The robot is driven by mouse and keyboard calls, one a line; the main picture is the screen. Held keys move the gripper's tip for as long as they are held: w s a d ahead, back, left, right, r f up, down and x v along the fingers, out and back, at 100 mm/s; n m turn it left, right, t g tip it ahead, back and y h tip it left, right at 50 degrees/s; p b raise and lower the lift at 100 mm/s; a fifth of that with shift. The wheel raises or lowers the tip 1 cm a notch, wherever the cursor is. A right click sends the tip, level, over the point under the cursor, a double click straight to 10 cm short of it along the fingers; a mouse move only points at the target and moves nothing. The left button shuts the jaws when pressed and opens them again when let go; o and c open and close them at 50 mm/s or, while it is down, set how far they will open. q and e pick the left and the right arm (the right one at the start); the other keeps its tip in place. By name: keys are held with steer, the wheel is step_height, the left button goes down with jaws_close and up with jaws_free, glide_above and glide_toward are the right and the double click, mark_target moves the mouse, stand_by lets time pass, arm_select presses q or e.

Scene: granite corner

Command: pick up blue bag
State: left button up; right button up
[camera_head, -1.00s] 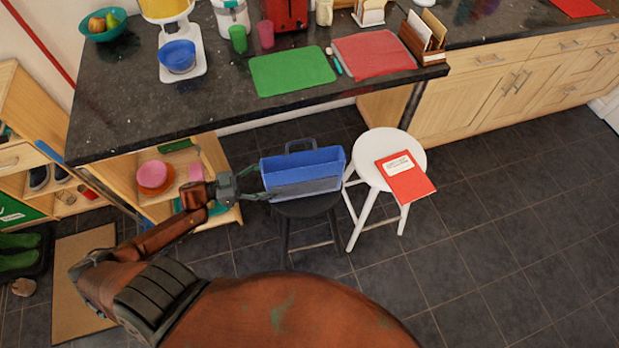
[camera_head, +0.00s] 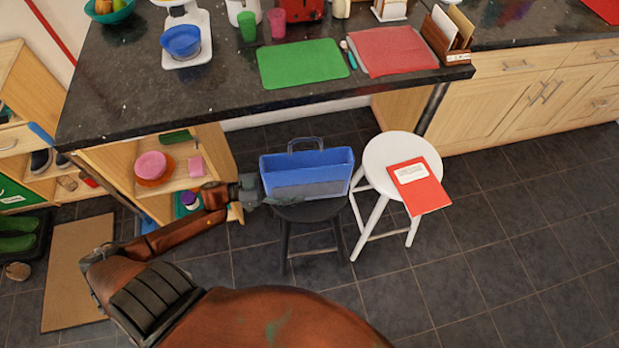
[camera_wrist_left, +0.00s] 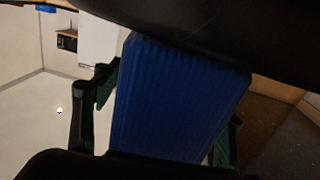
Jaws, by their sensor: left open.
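The blue bag (camera_head: 318,172) stands upright on the black stool (camera_head: 309,211), with its loop handle (camera_head: 305,145) on top. My left gripper (camera_head: 268,194) is at the bag's left end, low down, with part of a finger in front of its lower face. In the left wrist view the ribbed blue end of the bag (camera_wrist_left: 178,80) fills the space between the open fingers, one on each side. Whether either finger touches it I cannot tell. My right gripper does not show.
A white stool (camera_head: 393,152) with a red booklet (camera_head: 420,187) stands close on the right. The dark counter (camera_head: 200,105) runs behind, above the bag. An open shelf (camera_head: 215,150) stands left of the bag. The floor to the right is clear.

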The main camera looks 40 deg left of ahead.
arm_select(q)
steer(key=shift+w+d, duration=0.35)
steer(key=shift+c, duration=0.7)
steer(key=c, duration=1.5)
steer(key=shift+o, duration=0.2)
steer(key=shift+r, duration=0.1)
